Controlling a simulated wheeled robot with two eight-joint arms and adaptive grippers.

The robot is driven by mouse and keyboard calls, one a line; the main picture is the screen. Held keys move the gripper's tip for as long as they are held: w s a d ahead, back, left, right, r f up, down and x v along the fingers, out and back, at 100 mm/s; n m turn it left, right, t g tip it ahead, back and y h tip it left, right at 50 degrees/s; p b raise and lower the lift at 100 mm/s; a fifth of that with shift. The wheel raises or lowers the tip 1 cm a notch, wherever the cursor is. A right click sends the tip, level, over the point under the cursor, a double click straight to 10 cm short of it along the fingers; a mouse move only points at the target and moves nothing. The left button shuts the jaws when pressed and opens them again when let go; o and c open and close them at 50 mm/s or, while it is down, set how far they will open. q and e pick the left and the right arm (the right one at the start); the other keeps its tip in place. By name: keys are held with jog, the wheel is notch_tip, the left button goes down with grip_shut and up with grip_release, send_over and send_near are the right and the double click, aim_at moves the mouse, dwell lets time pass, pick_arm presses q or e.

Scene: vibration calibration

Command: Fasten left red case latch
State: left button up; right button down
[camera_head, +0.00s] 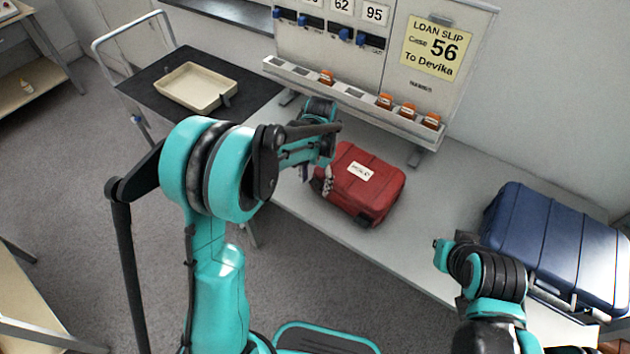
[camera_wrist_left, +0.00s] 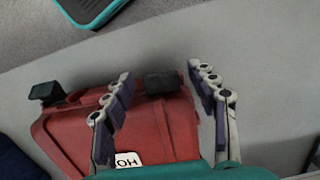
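The red case (camera_head: 372,182) lies shut-looking on the grey table (camera_head: 290,205), a white label on its lid. It also shows in the left wrist view (camera_wrist_left: 75,140), turned around. Its left black latch (camera_wrist_left: 162,82) is at the case edge between my left fingertips; the other black latch (camera_wrist_left: 47,92) sticks out at the far left of that view. My left gripper (camera_wrist_left: 160,72) is open, its fingers apart on either side of the left latch. In the head view the left gripper (camera_head: 325,180) is at the case's left front corner, partly covered by my arm. I cannot tell whether the latch is fastened. My right gripper is not visible.
A blue case (camera_head: 550,240) stands at the right of the table. Behind the red case is a rack (camera_head: 350,105) with several orange bottles, below a board with a yellow slip (camera_head: 436,47). A beige tray (camera_head: 195,86) sits on a dark cart at left.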

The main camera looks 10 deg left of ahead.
aim_at(317, 182)
pick_arm(q)
notch_tip(317, 182, up, 12)
jog(key=w, duration=0.1)
jog(key=shift+d, duration=0.25)
dwell(0.5)
jog(key=s+a+n+t, duration=0.2)
jog(key=s+t, duration=0.2)
jog(key=s, duration=0.5)
jog(key=s+a+n+t, duration=0.1)
jog(key=s+t, duration=0.3)
jog(key=s, duration=0.6)
jog(key=shift+s+a+r+n, duration=0.15)
jog(key=shift+a+r+n, duration=0.2)
jog(key=shift+n, duration=0.45)
jog(key=shift+f, duration=0.1)
dwell(0.4)
